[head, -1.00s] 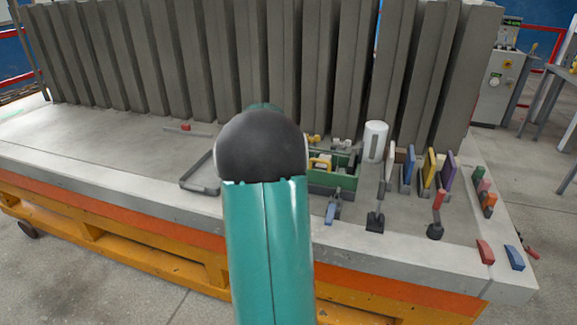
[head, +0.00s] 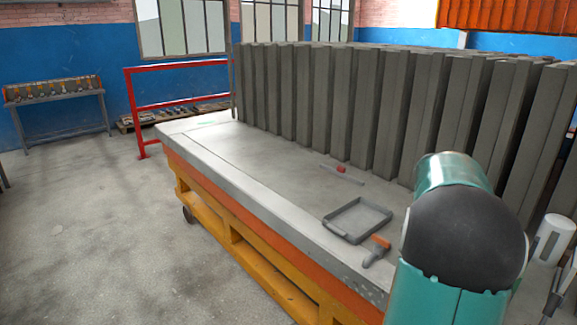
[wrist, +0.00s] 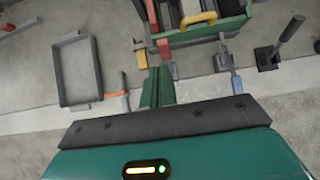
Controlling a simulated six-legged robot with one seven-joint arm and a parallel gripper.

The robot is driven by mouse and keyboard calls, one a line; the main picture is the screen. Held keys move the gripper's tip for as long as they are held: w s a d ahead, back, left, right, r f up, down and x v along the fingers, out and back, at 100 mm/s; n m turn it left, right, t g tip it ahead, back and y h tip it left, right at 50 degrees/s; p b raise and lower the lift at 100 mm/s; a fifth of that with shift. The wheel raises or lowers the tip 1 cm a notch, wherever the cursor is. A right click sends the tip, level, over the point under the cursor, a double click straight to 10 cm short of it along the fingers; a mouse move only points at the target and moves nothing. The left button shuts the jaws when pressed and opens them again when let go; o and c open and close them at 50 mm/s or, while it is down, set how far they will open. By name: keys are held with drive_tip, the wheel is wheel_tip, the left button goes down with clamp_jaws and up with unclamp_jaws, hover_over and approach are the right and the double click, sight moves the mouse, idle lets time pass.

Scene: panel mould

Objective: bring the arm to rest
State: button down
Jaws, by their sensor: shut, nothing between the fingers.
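In the wrist view my gripper (wrist: 158,80) shows as green fingers close together, shut and empty. In the head view my arm's dark rounded joint and teal links rise at the right. They hide the toolbox, and my fingers are out of sight there.
A white cylinder (head: 553,240) stands right of my arm.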

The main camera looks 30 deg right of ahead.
drive_tip(key=w+a+r+m+t+y, duration=0.1)
drive_tip(key=w+a+r+m, duration=0.15)
drive_tip(key=a, duration=0.85)
drive_tip(key=w+a+r+m+t+y, duration=0.15)
drive_tip(key=a+m, duration=0.25)
drive_tip(key=a, duration=0.7)
drive_tip(key=w+a+r+m+t+y, duration=0.1)
drive_tip(key=w+a+m, duration=0.2)
drive_tip(key=a, duration=0.7)
drive_tip(key=s+a+f+m+y, duration=0.2)
drive_tip(key=s+a+m, duration=0.3)
drive_tip(key=a, duration=0.8)
drive_tip(key=s+a+f+m+y, duration=0.2)
drive_tip(key=s+a+m, duration=0.3)
drive_tip(key=a, duration=0.7)
drive_tip(key=shift+s+a+f+t, duration=0.35)
drive_tip(key=shift+s+f+t, duration=0.1)
drive_tip(key=shift+s, duration=0.5)
drive_tip(key=shift+d+m, duration=0.2)
drive_tip(key=shift+m, duration=0.05)
